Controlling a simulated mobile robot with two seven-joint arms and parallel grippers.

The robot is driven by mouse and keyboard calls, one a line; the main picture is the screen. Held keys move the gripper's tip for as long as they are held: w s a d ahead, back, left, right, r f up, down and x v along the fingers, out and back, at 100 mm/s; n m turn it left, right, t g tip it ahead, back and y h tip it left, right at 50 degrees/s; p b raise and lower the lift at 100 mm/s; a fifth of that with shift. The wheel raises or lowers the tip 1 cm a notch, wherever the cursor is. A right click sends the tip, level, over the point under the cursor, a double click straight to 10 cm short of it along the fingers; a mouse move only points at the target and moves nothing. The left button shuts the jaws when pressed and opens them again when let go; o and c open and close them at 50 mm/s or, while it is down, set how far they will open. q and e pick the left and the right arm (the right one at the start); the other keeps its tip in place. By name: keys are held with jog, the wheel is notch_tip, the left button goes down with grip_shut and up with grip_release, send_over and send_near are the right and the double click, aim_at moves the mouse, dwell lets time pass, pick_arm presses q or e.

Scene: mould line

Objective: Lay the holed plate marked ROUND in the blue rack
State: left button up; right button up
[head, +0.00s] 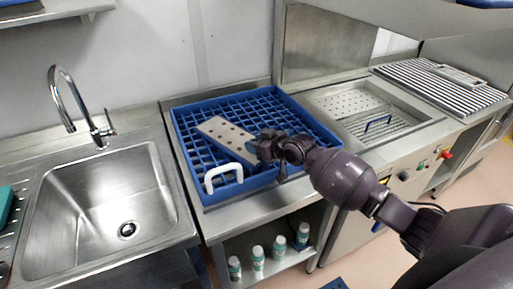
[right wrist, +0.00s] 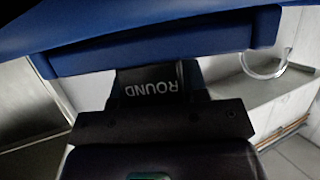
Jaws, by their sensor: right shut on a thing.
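The holed plate (head: 222,132) is a pale flat bar with rows of dark holes. It lies over the left middle of the blue rack (head: 187,133), slanted, its right end at my right gripper (head: 262,149). My right gripper is shut on the plate's end. In the right wrist view a dark tab (right wrist: 152,88) between the fingers reads ROUND, upside down, close to the blue rack's wall (right wrist: 150,52). I cannot tell whether the plate touches the rack's grid. My left gripper is not in view.
A white handle (head: 223,173) stands at the rack's front. A steel sink (head: 100,210) with a tap is at left. A basin with a wire basket (head: 375,125) and a striped slatted rack (head: 440,85) are at right. Several bottles (head: 258,258) stand on the shelf below.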

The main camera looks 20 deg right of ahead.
jog(key=shift+f, duration=0.8)
jog(key=shift+f, duration=0.2)
jog(key=o, duration=1.1)
jog(key=shift+r, duration=0.15)
jog(key=v, duration=1.2)
jog(key=shift+r, duration=0.1)
